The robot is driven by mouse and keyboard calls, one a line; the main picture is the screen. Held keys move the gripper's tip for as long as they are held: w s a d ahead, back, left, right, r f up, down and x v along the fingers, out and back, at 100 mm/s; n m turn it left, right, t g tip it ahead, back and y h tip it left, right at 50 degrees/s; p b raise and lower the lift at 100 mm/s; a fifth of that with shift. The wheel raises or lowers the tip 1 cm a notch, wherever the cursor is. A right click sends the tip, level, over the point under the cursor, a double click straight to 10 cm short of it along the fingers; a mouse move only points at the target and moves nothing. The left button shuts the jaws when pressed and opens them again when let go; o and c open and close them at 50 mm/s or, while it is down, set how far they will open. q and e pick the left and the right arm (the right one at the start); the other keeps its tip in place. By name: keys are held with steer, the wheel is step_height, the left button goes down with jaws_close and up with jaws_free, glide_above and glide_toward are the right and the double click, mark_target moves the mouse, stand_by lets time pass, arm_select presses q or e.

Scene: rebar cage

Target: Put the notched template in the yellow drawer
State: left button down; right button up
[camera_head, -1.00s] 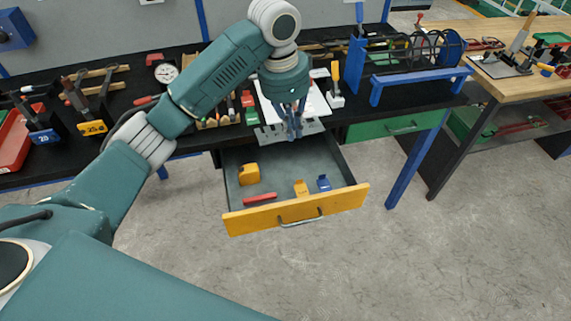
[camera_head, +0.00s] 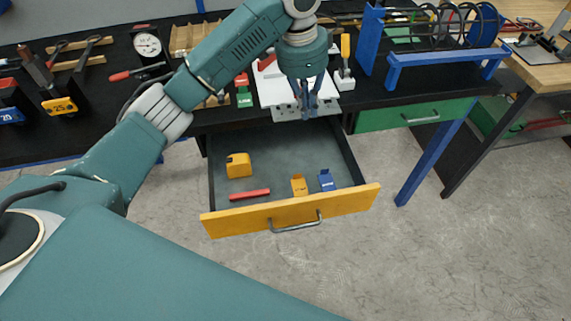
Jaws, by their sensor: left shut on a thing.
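The notched template (camera_head: 288,113) is a thin grey plate with notches along its edge. My left gripper (camera_head: 307,112) is shut on it and holds it at the bench's front edge, above the back of the open drawer. The gripper partly hides the plate. The yellow drawer (camera_head: 235,222) is pulled out, with a yellow front and a grey inside. In it lie a yellow tape measure (camera_head: 239,165), a red stick (camera_head: 249,194), a yellow-orange item (camera_head: 299,185) and a blue item (camera_head: 326,180). My right gripper is not in view.
The black bench (camera_head: 205,118) carries a white sheet (camera_head: 269,88), a dial gauge (camera_head: 147,44) and several tools. A green drawer (camera_head: 416,114) is shut to the right. A blue stand (camera_head: 445,57) is at the right. The drawer's middle has free floor.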

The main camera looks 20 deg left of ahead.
arm_select(q)
step_height(320, 180, down, 6)
steer(key=p, duration=0.1)
glide_above(305, 166)
steer(key=f, duration=0.8)
steer(key=shift+s+a+f, duration=0.2)
steer(key=shift+a+f, duration=0.05)
steer(key=shift+f, duration=0.1)
step_height(305, 166, down, 5)
steer(key=shift+r, duration=0.1)
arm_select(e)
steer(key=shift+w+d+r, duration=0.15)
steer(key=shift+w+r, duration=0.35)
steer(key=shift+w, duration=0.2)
arm_select(q)
steer(key=c, duration=1.9)
jaws_free()
